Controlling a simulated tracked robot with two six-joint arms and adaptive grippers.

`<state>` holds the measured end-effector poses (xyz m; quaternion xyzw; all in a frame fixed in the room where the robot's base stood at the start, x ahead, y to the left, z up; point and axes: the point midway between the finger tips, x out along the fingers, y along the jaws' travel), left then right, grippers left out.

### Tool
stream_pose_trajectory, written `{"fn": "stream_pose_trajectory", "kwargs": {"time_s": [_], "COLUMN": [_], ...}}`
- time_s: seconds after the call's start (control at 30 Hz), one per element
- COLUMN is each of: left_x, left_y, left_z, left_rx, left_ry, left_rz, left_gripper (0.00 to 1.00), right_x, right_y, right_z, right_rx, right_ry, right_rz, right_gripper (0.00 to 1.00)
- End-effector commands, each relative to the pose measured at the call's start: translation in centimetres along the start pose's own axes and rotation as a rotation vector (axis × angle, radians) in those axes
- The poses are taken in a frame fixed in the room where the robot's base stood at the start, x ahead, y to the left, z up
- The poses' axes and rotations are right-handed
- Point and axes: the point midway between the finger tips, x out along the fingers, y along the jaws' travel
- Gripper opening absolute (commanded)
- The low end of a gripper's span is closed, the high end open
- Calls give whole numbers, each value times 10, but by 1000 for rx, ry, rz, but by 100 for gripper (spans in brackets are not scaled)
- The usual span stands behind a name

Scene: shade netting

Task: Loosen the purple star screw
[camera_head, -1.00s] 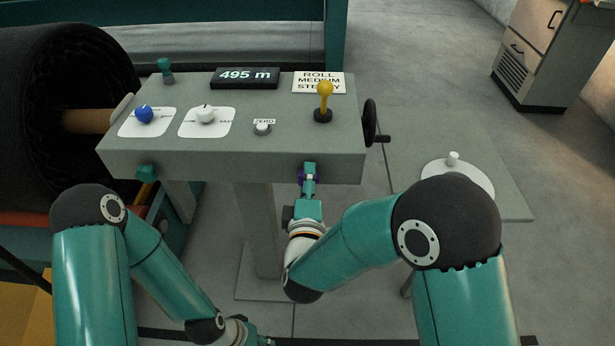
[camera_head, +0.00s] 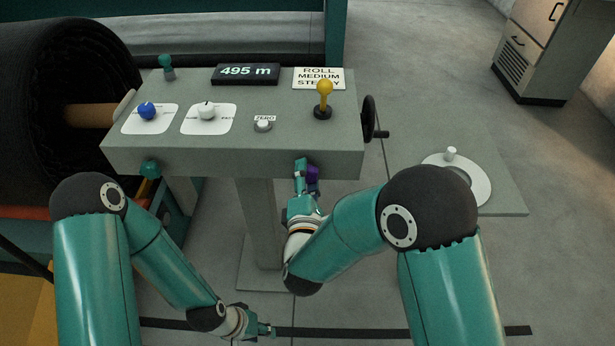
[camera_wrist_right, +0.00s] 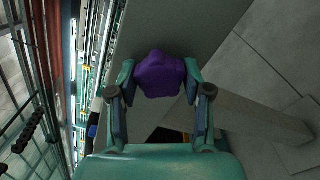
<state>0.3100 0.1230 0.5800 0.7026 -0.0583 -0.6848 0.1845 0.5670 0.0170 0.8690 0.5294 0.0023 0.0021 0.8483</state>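The purple star screw (camera_head: 313,179) is on the front side of the grey console, below its right part. My right gripper (camera_head: 303,177) is at it from below, with one finger seen left of the screw in the head view. In the right wrist view, the purple star screw (camera_wrist_right: 159,74) sits between the two fingertips of my right gripper (camera_wrist_right: 160,80), which appear to touch it on both sides. My left gripper (camera_head: 268,329) is low, near the bottom of the head view, far from the screw; its finger opening is too small to judge.
The grey console (camera_head: 220,155) carries a blue knob (camera_head: 148,111), a white dial (camera_head: 207,111), a yellow lever (camera_head: 324,95) and a side handwheel (camera_head: 370,120). A teal knob (camera_head: 150,169) is on its front left. A black netting roll (camera_head: 60,110) stands left.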

Motion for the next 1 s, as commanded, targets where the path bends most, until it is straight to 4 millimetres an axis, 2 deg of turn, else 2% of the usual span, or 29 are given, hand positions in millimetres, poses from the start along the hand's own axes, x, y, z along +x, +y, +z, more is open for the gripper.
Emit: {"fn": "stream_pose_trajectory", "kwargs": {"time_s": [0.03, 0.07, 0.47, 0.8, 1.0], "left_x": [0, 0, 1, 5, 6], "left_y": [0, 0, 0, -2, -2], "left_z": [0, 0, 0, 0, 0], "left_rx": [0, 0, 0, 0, 0], "left_ry": [0, 0, 0, 0, 0], "left_rz": [0, 0, 0, 0, 0], "left_gripper": [40, 40, 40, 40, 40], "right_x": [0, 0, -2, -25, -30], "right_y": [0, 0, 0, 0, 0], "right_z": [0, 0, 2, 1, 2], "right_rx": [0, 1, 2, 2, 2], "right_ry": [-1, -2, -6, -6, -6], "right_rz": [0, 0, -1, -1, -1], "right_gripper": [62, 67, 67, 67, 67]}}
